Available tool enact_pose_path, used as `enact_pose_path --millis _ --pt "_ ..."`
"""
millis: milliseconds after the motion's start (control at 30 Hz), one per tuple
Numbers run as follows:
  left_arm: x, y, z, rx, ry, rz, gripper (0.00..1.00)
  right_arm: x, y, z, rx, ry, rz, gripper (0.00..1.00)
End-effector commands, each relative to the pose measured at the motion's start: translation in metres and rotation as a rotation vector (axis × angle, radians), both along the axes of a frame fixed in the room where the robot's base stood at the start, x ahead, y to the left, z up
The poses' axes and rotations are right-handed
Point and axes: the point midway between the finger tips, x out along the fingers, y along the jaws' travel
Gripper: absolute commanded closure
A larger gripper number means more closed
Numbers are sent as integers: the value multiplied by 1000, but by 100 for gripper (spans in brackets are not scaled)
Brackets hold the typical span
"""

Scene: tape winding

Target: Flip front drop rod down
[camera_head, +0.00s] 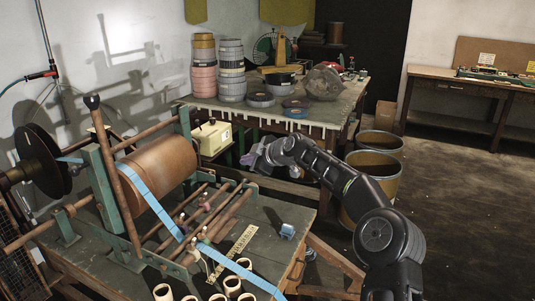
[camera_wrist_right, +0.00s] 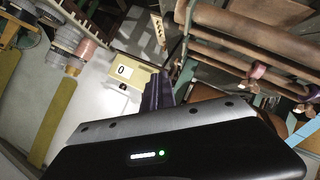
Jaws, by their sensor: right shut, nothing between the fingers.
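The tape winding machine has a green frame (camera_head: 104,180) and a large brown roller (camera_head: 158,165). Several thin brown rods (camera_head: 196,217) lie across its front, below the roller; I cannot tell for sure which is the front drop rod. A longer rod with a black knob (camera_head: 92,102) slants up at the near left. My right gripper (camera_head: 262,157) is shut and empty, in the air behind and right of the rods, touching none of them. My left gripper is not in view.
Blue tape (camera_head: 152,203) runs from a black reel (camera_head: 38,160) across the machine. Cardboard cores (camera_head: 232,285), a yellow ruler (camera_head: 232,254) and a small blue block (camera_head: 287,231) lie on the bench. Bins (camera_head: 375,165) stand at right.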

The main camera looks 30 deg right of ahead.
Motion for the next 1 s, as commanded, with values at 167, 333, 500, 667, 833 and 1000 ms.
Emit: enact_pose_path --millis 167,333,500,667,833,1000 --pt "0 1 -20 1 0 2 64 -32 -20 16 -5 -1 -10 100" --pt "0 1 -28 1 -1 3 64 -56 -30 34 -4 0 -9 100" --pt "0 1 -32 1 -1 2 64 -68 -34 44 -2 2 -6 100" --pt "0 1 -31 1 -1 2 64 -71 -34 47 -2 2 -5 100" --pt "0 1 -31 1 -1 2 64 -71 -34 47 -2 2 -5 100" --pt "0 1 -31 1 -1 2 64 -70 -34 47 -2 1 -5 100"
